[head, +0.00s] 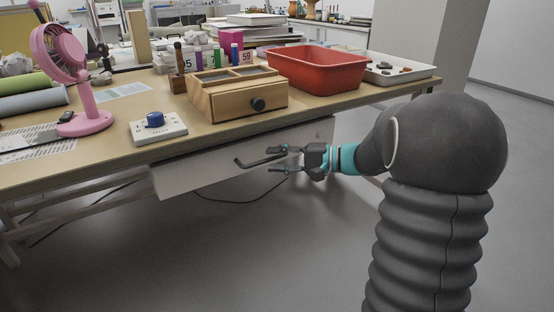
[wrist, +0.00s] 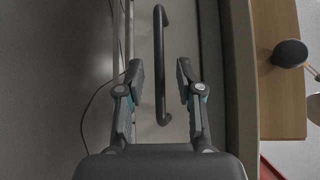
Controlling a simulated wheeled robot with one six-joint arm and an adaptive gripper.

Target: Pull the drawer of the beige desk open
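The desk (head: 35,182) has a beige top, with a pale drawer (head: 190,178) under its front edge. The drawer looks closed. Its dark bar handle (head: 250,161) runs along the drawer front. In the wrist view the handle (wrist: 161,50) lies lengthwise between my fingers, with a gap on each side. My gripper (head: 271,159) is open at the right part of the handle, one finger above and one below. It also shows open in the wrist view (wrist: 159,71). The handle's right end is partly hidden by my gripper in the head view.
On the desk stand a pink fan (head: 82,115), a white box with a blue knob (head: 158,129), a wooden box (head: 236,97), a red bin (head: 316,72) and a white tray (head: 400,73) of sherds. A cable (head: 245,200) hangs below. The floor in front is clear.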

